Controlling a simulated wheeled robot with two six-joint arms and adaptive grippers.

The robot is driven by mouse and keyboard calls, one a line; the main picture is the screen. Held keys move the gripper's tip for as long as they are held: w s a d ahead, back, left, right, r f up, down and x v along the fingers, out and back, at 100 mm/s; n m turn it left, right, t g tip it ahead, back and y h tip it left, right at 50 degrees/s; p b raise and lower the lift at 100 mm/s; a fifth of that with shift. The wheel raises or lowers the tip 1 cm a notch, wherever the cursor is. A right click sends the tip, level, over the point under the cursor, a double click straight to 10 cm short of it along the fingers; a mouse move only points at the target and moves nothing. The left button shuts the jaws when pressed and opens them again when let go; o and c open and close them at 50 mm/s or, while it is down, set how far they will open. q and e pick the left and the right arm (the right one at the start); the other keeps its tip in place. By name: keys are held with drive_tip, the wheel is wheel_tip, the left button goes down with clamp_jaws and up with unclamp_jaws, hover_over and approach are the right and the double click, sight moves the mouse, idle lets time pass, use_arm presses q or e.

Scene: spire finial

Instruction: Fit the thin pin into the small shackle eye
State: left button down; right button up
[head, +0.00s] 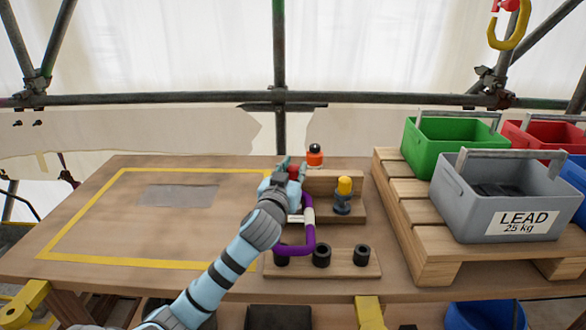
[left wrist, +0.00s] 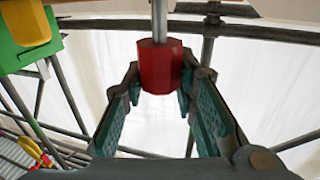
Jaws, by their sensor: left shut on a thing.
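My left gripper (head: 283,172) is shut on the red faceted head (head: 294,173) of a pin, over the back wooden block. In the left wrist view the red head (left wrist: 160,66) sits between the fingers, with a thin grey shaft (left wrist: 159,20) running out from it. The shaft's far end is out of frame. Which one is the small shackle eye I cannot tell. My right gripper does not show.
A yellow-headed pin (head: 344,187) and an orange-headed one (head: 315,156) stand at the stepped block (head: 352,213). A pallet (head: 440,265) with a grey lead bin (head: 502,190) and a green bin (head: 453,145) is at right. The yellow-taped left area is clear apart from a grey patch (head: 178,195).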

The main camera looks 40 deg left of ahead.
use_arm(q)
drive_tip(key=shift+f, duration=0.2)
drive_tip(key=c, duration=1.2)
unclamp_jaws()
drive_tip(key=shift+s+d, duration=0.1)
drive_tip(key=v, duration=1.2)
